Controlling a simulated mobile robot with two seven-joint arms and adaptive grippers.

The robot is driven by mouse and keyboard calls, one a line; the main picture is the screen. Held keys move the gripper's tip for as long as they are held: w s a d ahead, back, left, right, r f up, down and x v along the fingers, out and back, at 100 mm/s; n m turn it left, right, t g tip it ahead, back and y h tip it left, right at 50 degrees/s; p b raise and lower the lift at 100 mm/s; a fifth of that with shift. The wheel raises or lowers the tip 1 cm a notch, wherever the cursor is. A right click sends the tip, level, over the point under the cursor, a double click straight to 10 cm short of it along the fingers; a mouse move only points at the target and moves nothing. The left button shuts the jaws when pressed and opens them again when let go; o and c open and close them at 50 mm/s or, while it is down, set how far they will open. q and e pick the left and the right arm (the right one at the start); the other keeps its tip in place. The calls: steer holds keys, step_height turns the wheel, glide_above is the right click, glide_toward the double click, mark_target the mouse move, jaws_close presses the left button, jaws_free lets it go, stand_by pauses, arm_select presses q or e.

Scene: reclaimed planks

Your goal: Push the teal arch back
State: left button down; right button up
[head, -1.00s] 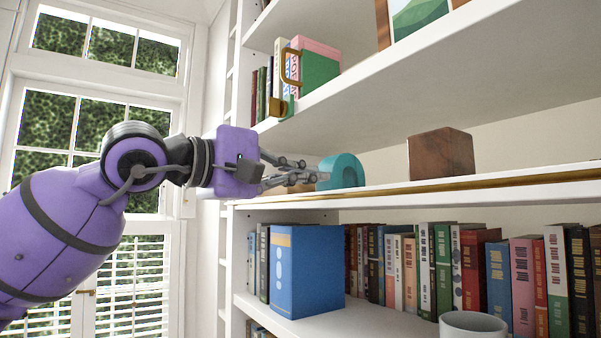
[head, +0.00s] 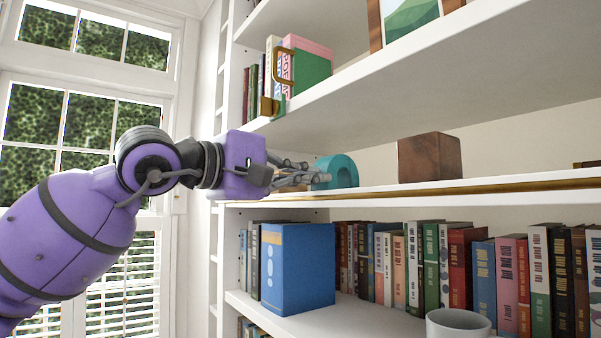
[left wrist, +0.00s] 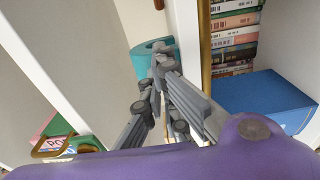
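The teal arch (head: 341,171) stands on the middle shelf board (head: 480,188), near its left end. It also shows in the left wrist view (left wrist: 141,60), just beyond the fingertips and partly hidden by them. My left gripper (head: 322,178) reaches in from the left, low over the board, with its fingertips at the arch's near left side. In the left wrist view its fingers (left wrist: 163,56) come together at the tips with nothing between them. I cannot tell whether they touch the arch. My right gripper is in neither view.
A brown wooden block (head: 429,158) stands right of the arch on the same board. The upper shelf holds books (head: 312,72) and a framed picture (head: 408,15). Below are a blue box (head: 300,270), a row of books and a mug (head: 459,323). Board between arch and block is clear.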

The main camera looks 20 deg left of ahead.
arm_select(q)
steer(key=shift+p+x, duration=0.35)
steer(key=shift+x, duration=1.25)
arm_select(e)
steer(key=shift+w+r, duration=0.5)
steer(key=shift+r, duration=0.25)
arm_select(q)
steer(key=shift+x, duration=1.05)
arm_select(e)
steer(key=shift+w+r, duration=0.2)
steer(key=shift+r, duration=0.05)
arm_select(q)
steer(key=shift+v, duration=2.05)
